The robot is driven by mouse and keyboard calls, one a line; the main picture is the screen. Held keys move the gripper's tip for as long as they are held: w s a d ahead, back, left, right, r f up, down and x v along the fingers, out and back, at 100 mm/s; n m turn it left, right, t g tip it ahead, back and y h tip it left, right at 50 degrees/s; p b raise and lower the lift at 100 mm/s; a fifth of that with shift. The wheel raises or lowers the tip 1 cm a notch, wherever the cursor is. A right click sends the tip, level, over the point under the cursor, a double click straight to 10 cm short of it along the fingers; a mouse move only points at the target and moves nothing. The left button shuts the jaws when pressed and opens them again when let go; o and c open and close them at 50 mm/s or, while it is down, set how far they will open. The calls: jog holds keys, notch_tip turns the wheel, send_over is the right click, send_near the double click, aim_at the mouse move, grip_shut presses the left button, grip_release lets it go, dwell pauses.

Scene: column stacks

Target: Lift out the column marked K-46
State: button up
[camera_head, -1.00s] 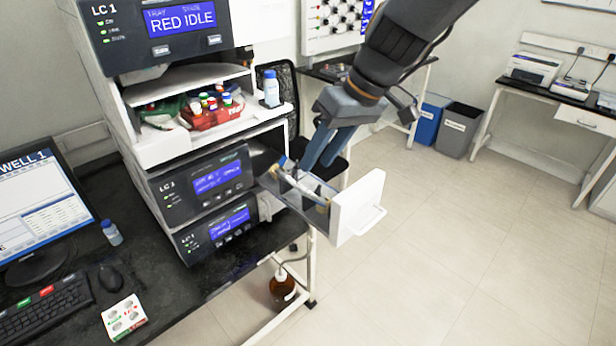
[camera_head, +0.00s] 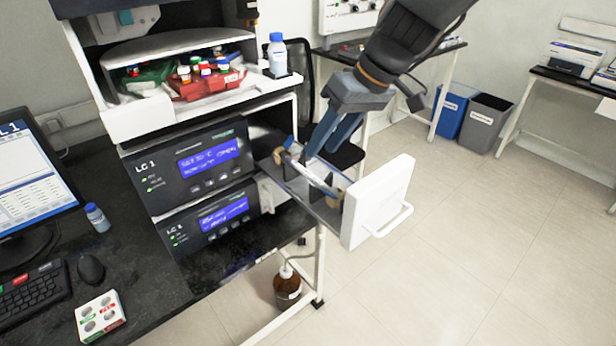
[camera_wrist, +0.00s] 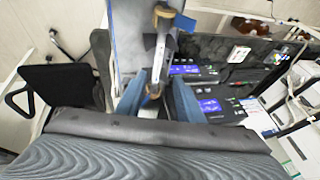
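A thin pale column (camera_head: 318,181) with blue ends lies held in tan clips in a pulled-out drawer (camera_head: 325,212) of the instrument stack. It also shows in the wrist view (camera_wrist: 161,45), running away from me between two clips. No K-46 marking is readable on it. My gripper (camera_head: 323,153) has two blue fingers pointing down at the drawer, over the column. In the wrist view my gripper (camera_wrist: 157,88) is open, with one finger on each side of the column's near clip. I cannot tell whether either finger touches.
The drawer's white front (camera_head: 378,200) with its handle sticks out to the right. Above the drawer, a shelf holds a red rack (camera_head: 207,84) of vials and a blue-capped bottle (camera_head: 277,54). A brown bottle (camera_head: 287,287) stands below. The floor at right is clear.

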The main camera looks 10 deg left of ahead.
aim_at(307, 175)
jog(key=shift+d+p+x, duration=0.15)
jog(key=shift+p+x, duration=0.5)
jog(key=shift+x, duration=1.2)
jog(key=shift+d+p+x, duration=0.15)
jog(key=shift+p+x, duration=0.5)
jog(key=shift+x, duration=1.15)
jog(key=shift+w+f, duration=0.1)
jog(key=shift+f, duration=0.05)
grip_shut()
